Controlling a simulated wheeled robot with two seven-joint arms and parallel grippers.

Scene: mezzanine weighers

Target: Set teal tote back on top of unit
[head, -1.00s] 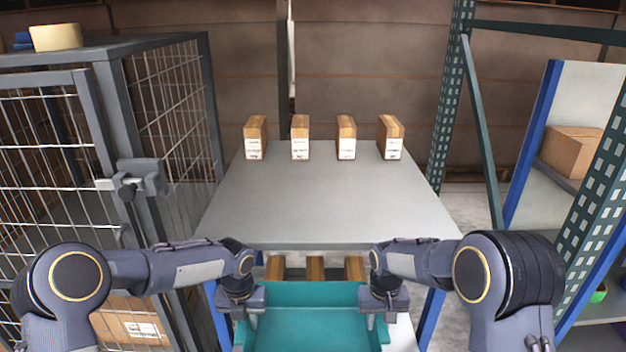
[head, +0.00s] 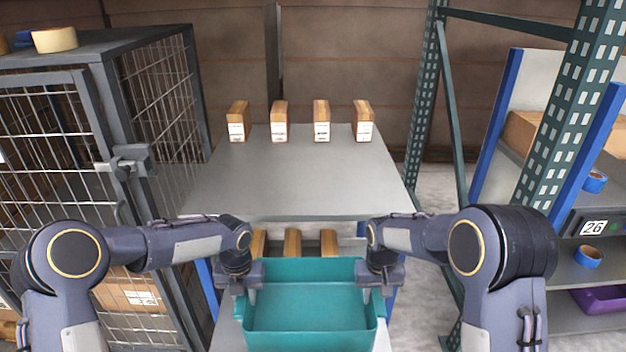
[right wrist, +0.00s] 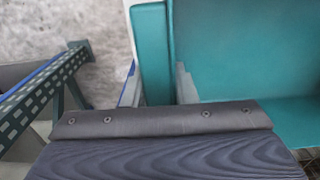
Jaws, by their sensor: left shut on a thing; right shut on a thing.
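The teal tote (head: 308,327) is in the lower middle of the head view, held level between my two grippers in front of the unit. It looks empty. My left gripper (head: 243,284) is shut on its left rim, and my right gripper (head: 376,282) is shut on its right rim. The unit has a flat grey top (head: 300,180), which lies beyond and above the tote.
Several brown boxes with white labels (head: 280,122) stand along the back edge of the top; its front and middle are bare. More boxes (head: 293,243) sit on the shelf below. A wire cage (head: 160,110) stands left, a green rack post (head: 560,110) right.

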